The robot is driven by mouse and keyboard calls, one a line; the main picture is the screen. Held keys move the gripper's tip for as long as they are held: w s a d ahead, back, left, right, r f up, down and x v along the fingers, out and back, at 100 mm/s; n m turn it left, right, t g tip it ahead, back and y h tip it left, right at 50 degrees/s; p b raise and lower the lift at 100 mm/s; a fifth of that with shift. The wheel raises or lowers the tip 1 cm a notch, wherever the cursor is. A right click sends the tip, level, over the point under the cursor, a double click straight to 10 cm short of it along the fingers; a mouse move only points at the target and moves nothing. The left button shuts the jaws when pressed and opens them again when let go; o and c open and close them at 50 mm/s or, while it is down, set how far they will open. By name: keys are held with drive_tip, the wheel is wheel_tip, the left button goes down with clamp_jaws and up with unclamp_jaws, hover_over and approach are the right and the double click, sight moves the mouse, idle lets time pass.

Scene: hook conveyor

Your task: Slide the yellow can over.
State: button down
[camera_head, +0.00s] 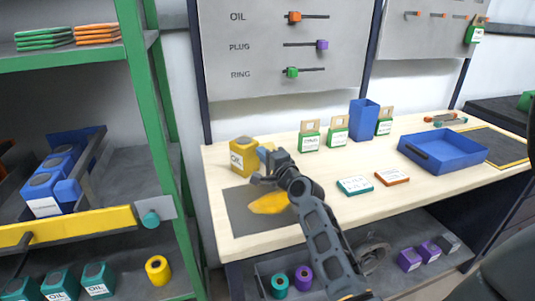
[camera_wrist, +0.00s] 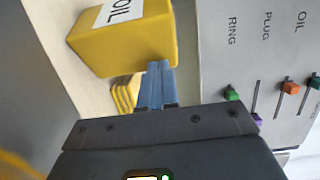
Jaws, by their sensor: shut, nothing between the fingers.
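The yellow can (camera_head: 240,156), labelled OIL, stands upright at the back left of the wooden workbench (camera_head: 230,196), behind a dark grey mat. It also shows close up in the wrist view (camera_wrist: 125,42), turned on its side by the camera angle. My gripper (camera_head: 265,155) is at the can's right side in the head view. Its blue fingers (camera_wrist: 157,80) are shut and empty, with their tips at the can's edge. I cannot tell whether they touch it.
The dark grey mat (camera_head: 238,217) lies in front of the can, with a yellow object (camera_head: 268,204) on it, partly behind my arm. Green tagged blocks (camera_head: 309,137), a blue bin (camera_head: 363,120) and a blue tray (camera_head: 458,153) stand to the right. A slider panel (camera_head: 255,70) rises behind.

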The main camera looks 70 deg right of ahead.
sight(251, 152)
drive_tip(key=w, duration=0.1)
drive_tip(key=w+p, duration=0.2)
drive_tip(key=shift+w+a+r, duration=0.2)
drive_tip(key=shift+w+a, duration=0.05)
drive_tip(key=shift+w, duration=0.1)
drive_tip(key=shift+w+f, duration=0.15)
drive_tip(key=shift+w, duration=0.05)
drive_tip(key=shift+s, duration=0.1)
